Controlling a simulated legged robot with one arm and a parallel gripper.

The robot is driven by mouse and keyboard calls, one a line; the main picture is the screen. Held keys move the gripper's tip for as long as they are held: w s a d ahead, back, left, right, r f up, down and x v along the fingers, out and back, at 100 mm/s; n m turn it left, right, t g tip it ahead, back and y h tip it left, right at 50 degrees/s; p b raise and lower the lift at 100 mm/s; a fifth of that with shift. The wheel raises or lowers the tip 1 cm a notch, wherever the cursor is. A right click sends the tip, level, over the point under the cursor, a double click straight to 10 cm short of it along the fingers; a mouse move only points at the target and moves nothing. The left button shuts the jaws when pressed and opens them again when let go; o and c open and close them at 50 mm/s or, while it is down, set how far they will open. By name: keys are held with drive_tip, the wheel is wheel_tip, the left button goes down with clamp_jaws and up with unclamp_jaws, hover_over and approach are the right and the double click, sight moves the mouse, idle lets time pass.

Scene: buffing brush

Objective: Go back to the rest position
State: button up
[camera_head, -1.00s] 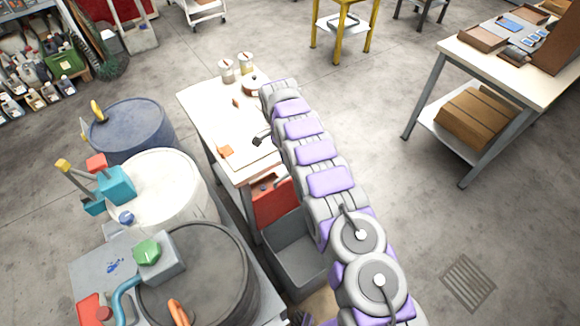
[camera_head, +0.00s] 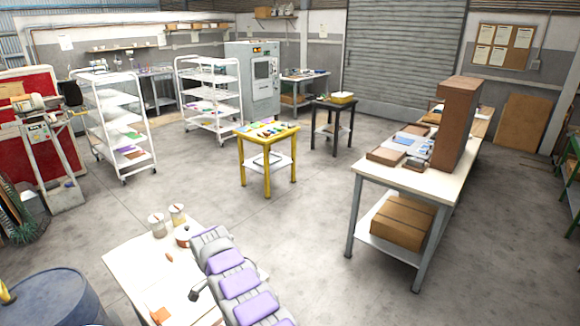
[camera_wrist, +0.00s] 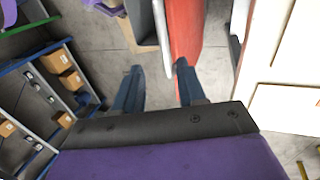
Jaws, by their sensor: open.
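My gripper (camera_wrist: 158,84) shows in the wrist view with its two dark blue fingers apart and nothing between them. Beyond them are bare floor and an upright red panel (camera_wrist: 184,28), whose edge lies near the right finger; I cannot tell how far off it is. In the head view my grey and purple arm reaches up over the right side of a pale workbench (camera_head: 125,262). My gripper cannot be made out there. A small dark object (camera_head: 195,294) shows against the left side of my arm; I cannot tell what it is.
A blue drum (camera_head: 45,300) is at lower left. A yellow stand (camera_head: 267,160) and a long table (camera_head: 440,170) stand farther off, with open floor between. Shelves with boxes (camera_wrist: 56,62) show in the wrist view.

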drive_tip(key=d+r+n, duration=0.1)
drive_tip(key=d+r, duration=1)
drive_tip(key=r, duration=0.1)
drive_tip(key=s+d+r+n+y+b, duration=0.1)
drive_tip(key=s+d+r, duration=0.3)
drive_tip(key=d+r, duration=0.15)
drive_tip(key=s+d+r+n, duration=0.1)
drive_tip(key=s+d+r, duration=0.2)
drive_tip(key=d+r, duration=0.3)
drive_tip(key=s+d+r+n+y, duration=0.1)
drive_tip(key=s+d, duration=0.4)
drive_tip(key=s, duration=0.3)
drive_tip(key=s+d+r+n, duration=0.1)
drive_tip(key=s+d+r, duration=0.1)
drive_tip(key=s+d, duration=0.4)
drive_tip(key=s+d+f+n, duration=0.1)
drive_tip(key=s+f, duration=0.1)
drive_tip(key=s, duration=0.7)
drive_tip(key=s+d+f+n+y+b, duration=0.1)
drive_tip(key=s+f, duration=0.1)
drive_tip(key=s, duration=0.8)
drive_tip(key=shift+s+d, duration=0.15)
drive_tip(key=shift+s, duration=0.1)
